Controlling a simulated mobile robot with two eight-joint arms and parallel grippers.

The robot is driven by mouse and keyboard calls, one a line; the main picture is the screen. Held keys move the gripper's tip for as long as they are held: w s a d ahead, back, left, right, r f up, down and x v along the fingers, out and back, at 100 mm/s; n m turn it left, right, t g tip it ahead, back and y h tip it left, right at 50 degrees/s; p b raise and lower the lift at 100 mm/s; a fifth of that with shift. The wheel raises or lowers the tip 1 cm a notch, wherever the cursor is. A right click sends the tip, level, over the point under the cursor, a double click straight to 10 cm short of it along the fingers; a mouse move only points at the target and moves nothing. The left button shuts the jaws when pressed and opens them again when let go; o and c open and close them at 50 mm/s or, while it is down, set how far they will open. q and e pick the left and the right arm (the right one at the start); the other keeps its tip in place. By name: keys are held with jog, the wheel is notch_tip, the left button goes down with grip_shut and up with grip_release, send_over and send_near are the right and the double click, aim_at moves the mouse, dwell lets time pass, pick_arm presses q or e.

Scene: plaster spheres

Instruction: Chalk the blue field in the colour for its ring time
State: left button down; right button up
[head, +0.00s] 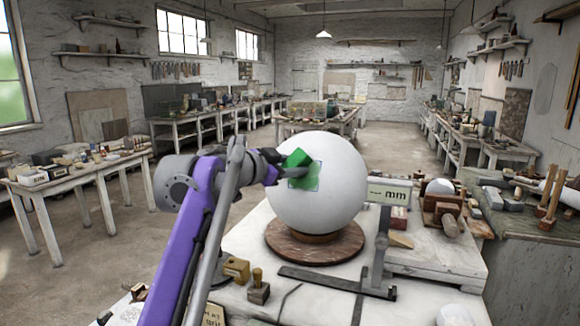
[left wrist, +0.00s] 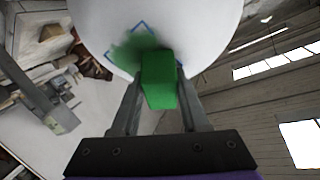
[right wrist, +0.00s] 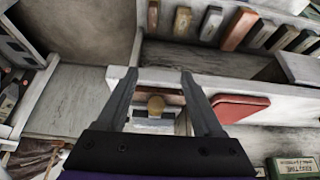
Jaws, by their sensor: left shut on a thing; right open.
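A large white plaster sphere (head: 335,190) stands on a round wooden base (head: 310,250) in the head view. The blue-outlined field (head: 315,184) on its face carries green colour. The field also shows in the left wrist view (left wrist: 146,27), with a smudged green patch over much of it. My left gripper (left wrist: 158,92) is shut on a green chalk block (left wrist: 158,72), which is at the field's edge; contact is unclear. In the head view the block (head: 297,158) partly hides the field.
In the right wrist view, several coloured blocks (right wrist: 240,28) stand in a rack, near a red pad (right wrist: 239,107) and a green "RING TIME" box (right wrist: 294,168). An "mm" gauge (head: 389,192) stands right of the sphere. Small blocks (head: 258,290) lie at the front.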

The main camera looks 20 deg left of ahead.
pick_arm(q)
jog(key=shift+w+d+r+p, duration=0.15)
jog(key=shift+d+r+p, duration=0.2)
jog(key=shift+r, duration=0.25)
jog(key=shift+w+d, duration=0.1)
jog(key=shift+w, duration=0.15)
jog(key=shift+s+a+f+b, duration=0.5)
jog(key=shift+s+a+f, duration=0.1)
jog(key=shift+f, duration=0.15)
jog(key=shift+s+a+f+b, duration=0.1)
jog(key=shift+a+f+b, duration=0.25)
jog(key=shift+f, duration=0.25)
jog(key=shift+s+a, duration=0.2)
jog(key=shift+w, duration=0.1)
